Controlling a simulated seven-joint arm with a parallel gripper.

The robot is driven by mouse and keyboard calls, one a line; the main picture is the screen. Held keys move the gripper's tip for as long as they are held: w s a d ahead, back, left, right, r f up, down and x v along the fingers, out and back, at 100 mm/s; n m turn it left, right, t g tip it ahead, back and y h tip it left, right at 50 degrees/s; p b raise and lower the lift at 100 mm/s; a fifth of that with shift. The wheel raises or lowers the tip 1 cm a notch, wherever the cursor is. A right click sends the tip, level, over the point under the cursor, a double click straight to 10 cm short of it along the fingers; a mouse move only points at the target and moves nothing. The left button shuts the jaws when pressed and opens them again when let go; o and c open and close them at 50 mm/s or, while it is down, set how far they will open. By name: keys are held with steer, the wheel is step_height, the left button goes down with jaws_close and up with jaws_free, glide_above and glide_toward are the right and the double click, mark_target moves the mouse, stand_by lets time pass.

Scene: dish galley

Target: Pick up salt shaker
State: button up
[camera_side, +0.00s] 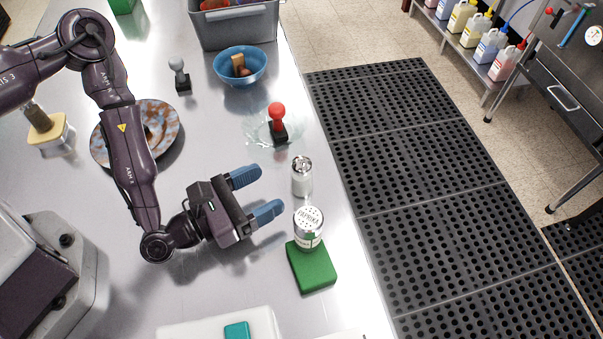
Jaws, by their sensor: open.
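The salt shaker (302,178) is a small white shaker with a shiny metal top. It stands upright on the steel counter near its right edge. My gripper (257,193) is open and empty, with two blue fingers pointing right. The shaker is to the right of the fingertips and apart from them. A larger shaker labelled paprika (308,228) stands just below the salt shaker in the picture, close to the lower finger.
A green block (312,272) is at the paprika shaker's base. A red-knobbed black object (278,122) sits in a clear puddle or dish above. A blue bowl (240,66), grey bin (236,28) and dirty plate (166,140) stand farther off. The counter edge is close on the right.

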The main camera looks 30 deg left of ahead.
mark_target(293, 175)
steer(key=x, duration=0.8)
steer(key=c, duration=1.1)
